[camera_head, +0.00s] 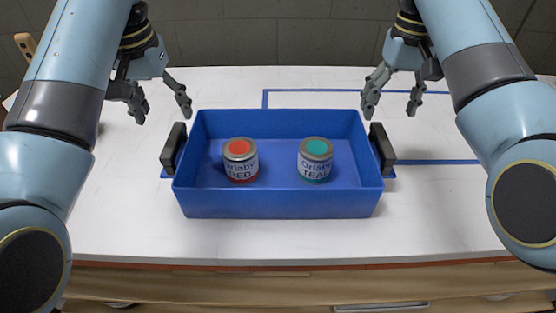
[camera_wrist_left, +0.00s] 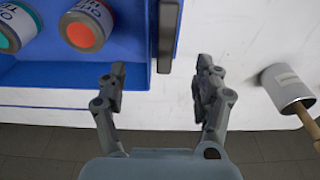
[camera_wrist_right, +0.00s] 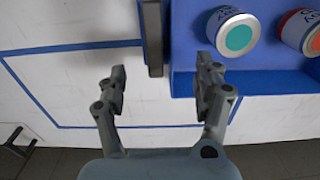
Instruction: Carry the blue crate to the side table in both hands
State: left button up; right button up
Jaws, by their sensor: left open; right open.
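The blue crate (camera_head: 278,205) sits on the white table with a dark handle on each short side. Inside stand a red-topped can (camera_head: 240,160) on the left and a teal-topped can (camera_head: 315,160) on the right, apart from each other. My left gripper (camera_head: 164,112) is open and empty above and behind the left handle (camera_head: 174,149); in the left wrist view the handle (camera_wrist_left: 168,35) lies beyond the gap between its fingers. My right gripper (camera_head: 391,113) is open and empty above and behind the right handle (camera_head: 382,148), which also shows in the right wrist view (camera_wrist_right: 153,40).
The white table (camera_head: 240,245) is clear in front of the crate. Blue tape (camera_head: 440,162) outlines an area at the right and back. The left wrist view shows a grey metal can (camera_wrist_left: 287,88) with a wooden stick, left of the crate. The side table cannot be made out clearly.

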aim_at(176, 138)
pick_arm(q)
jog(key=f, duration=0.6)
jog(key=w+f, duration=0.1)
jog(key=f, duration=0.2)
jog(key=shift+w, duration=0.1)
pick_arm(e)
notch_tip(176, 138, down, 9)
jog(key=shift+s+f, duration=0.1)
pick_arm(q)
grip_shut()
pick_arm(e)
grip_shut()
pick_arm(q)
jog(key=shift+r, duration=0.15)
